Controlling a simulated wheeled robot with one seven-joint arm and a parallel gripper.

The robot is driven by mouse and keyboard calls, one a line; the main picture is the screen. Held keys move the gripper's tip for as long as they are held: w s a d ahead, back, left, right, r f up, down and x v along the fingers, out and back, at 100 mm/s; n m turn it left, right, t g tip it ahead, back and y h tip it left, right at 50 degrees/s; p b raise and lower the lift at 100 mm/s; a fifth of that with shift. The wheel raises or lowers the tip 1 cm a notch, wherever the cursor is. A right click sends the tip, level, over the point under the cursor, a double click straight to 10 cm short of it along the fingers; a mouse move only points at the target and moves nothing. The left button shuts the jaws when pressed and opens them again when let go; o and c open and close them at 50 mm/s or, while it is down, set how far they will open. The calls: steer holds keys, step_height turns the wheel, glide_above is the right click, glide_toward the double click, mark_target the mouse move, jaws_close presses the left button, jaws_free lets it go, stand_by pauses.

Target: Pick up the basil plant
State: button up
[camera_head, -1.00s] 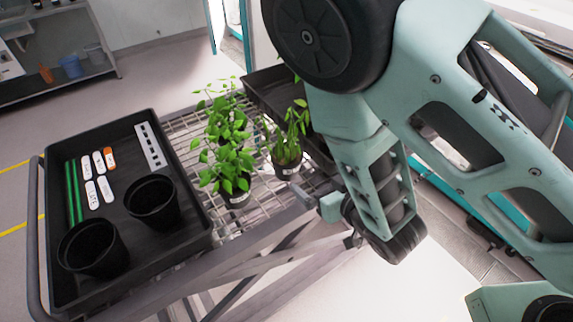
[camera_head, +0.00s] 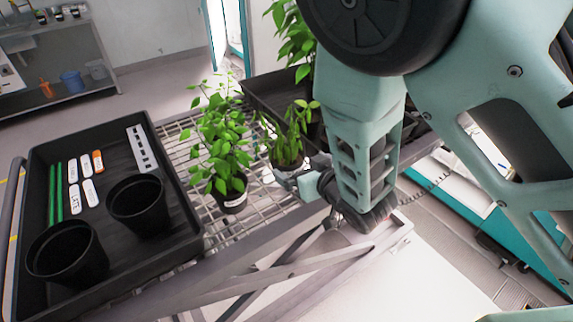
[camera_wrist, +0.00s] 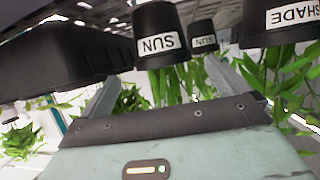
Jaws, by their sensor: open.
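Three leafy green potted plants show in the head view: a front plant (camera_head: 218,140) in a black pot, a middle plant (camera_head: 286,143) beside my gripper, and a taller one (camera_head: 292,40) behind, partly hidden by my arm. I cannot tell by name which is basil. The wrist view is upside down. There, a black pot labelled SUN (camera_wrist: 160,30) appears between the fingers, apart from them. A smaller SUN pot (camera_wrist: 203,34) and a SHADE pot (camera_wrist: 275,22) stand to its right. My gripper (camera_head: 292,178) is open and empty; it also shows in the wrist view (camera_wrist: 162,75).
The plants stand on a wire-mesh cart top (camera_head: 250,215). A black tray (camera_head: 120,240) at left holds two empty black pots, labels and green sticks. Another dark tray (camera_head: 262,92) lies behind the plants. A shelf (camera_head: 85,88) stands far left.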

mark_target(289, 163)
steer(key=shift+p+x, duration=1.5)
steer(key=shift+x, duration=1.15)
steer(key=shift+w+a+f, duration=0.3)
steer(key=shift+a+f, duration=0.05)
steer(key=shift+a, duration=0.05)
steer(key=c, duration=1.1)
